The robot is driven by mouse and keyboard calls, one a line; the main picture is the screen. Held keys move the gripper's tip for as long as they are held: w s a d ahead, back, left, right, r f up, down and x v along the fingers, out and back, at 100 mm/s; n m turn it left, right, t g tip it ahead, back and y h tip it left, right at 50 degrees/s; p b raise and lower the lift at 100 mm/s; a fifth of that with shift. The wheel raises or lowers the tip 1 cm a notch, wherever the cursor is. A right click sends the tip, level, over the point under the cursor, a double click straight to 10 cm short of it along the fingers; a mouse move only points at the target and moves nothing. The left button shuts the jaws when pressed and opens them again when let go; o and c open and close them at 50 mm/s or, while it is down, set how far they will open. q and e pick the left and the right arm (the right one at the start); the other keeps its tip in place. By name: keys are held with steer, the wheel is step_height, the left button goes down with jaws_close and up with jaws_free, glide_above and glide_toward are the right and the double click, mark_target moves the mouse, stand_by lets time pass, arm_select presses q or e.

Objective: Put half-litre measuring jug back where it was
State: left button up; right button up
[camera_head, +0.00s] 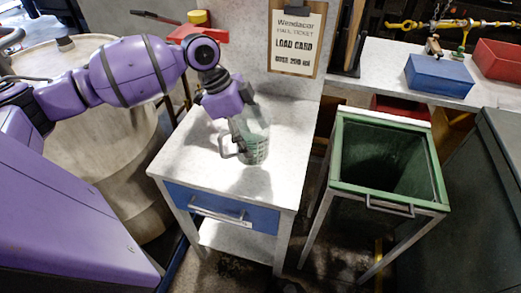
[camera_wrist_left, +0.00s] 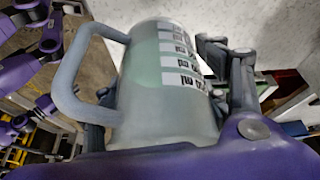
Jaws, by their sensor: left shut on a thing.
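The half-litre measuring jug (camera_head: 256,141) is a clear, greenish jug with a handle and printed markings. It is upright over the white top of the small table (camera_head: 185,150). I cannot tell whether its base touches the top. My left gripper (camera_head: 240,122) reaches down from above and is shut on the jug. In the left wrist view the jug (camera_wrist_left: 165,95) fills the middle, with its handle to the left, white "ml" labels along its side and a gripper finger on each side. My right gripper is not in view.
The table has a blue drawer (camera_head: 220,207). A green open bin (camera_head: 340,165) stands to its right. A notice board (camera_head: 296,40) hangs behind. A blue box (camera_head: 440,75) and a red box (camera_head: 500,60) sit on the back bench. A pale drum (camera_head: 95,150) stands at left. The tabletop around the jug is clear.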

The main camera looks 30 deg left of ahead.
mark_target(240, 117)
arm_select(q)
steer(key=w+f, duration=0.1)
steer(key=w+d+f, duration=0.1)
steer(key=shift+w+d+f, duration=0.1)
steer(key=shift+f, duration=0.3)
steer(key=f, duration=0.3)
steer(key=shift+w+d+f, duration=0.1)
steer(key=shift+w+f, duration=0.1)
steer(key=shift+f, duration=0.15)
steer(key=o, duration=1.7)
steer(key=shift+o, duration=0.2)
steer(key=shift+r, duration=0.1)
steer(key=shift+r, duration=0.25)
steer(key=v, duration=1.1)
steer(key=shift+s, duration=0.2)
steer(key=shift+r, duration=0.1)
